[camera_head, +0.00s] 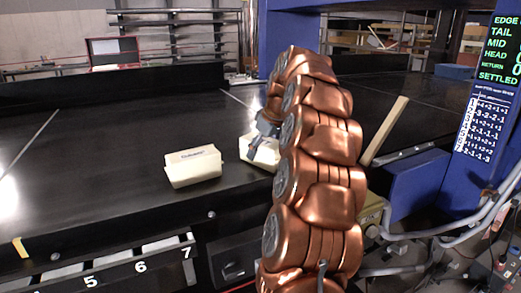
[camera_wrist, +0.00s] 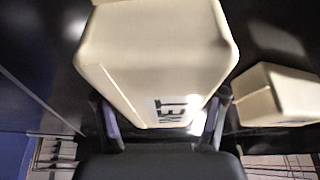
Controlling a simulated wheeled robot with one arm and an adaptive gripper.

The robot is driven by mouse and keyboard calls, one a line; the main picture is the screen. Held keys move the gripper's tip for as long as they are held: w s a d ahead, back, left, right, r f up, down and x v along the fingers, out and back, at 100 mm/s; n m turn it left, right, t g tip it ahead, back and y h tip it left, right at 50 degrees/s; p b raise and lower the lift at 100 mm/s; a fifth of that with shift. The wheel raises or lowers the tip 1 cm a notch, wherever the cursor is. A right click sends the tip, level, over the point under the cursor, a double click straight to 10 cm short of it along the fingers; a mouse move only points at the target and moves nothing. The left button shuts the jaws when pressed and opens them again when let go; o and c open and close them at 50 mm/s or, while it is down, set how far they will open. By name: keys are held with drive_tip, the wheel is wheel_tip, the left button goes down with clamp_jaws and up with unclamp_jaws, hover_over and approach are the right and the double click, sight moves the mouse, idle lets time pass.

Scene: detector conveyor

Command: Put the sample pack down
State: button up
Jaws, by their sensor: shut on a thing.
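My gripper (camera_head: 264,134) is shut on a cream, box-shaped sample pack (camera_head: 260,154), low over the black conveyor. In the head view my copper-coloured arm hides the pack's right side. In the wrist view the pack (camera_wrist: 150,55) fills the upper middle, with dark lettering on a white label near the gripper (camera_wrist: 163,118). One finger shows on each side of it. I cannot tell whether its underside touches the belt.
A second cream pack (camera_head: 193,166) lies on the belt, left of the held one and apart from it; it also shows in the wrist view (camera_wrist: 277,95). A numbered front rail (camera_head: 115,268) runs along the near edge. A blue frame (camera_head: 285,30) and a display (camera_head: 503,45) stand right. The belt's left is clear.

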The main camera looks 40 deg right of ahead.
sight(268, 142)
drive_tip(key=o, duration=1.7)
drive_tip(key=shift+f, duration=0.1)
drive_tip(key=shift+b+v, duration=1)
drive_tip(key=shift+v, duration=2.7)
drive_tip(key=p+v, duration=0.3)
drive_tip(key=v, duration=0.2)
drive_tip(key=shift+f, duration=0.1)
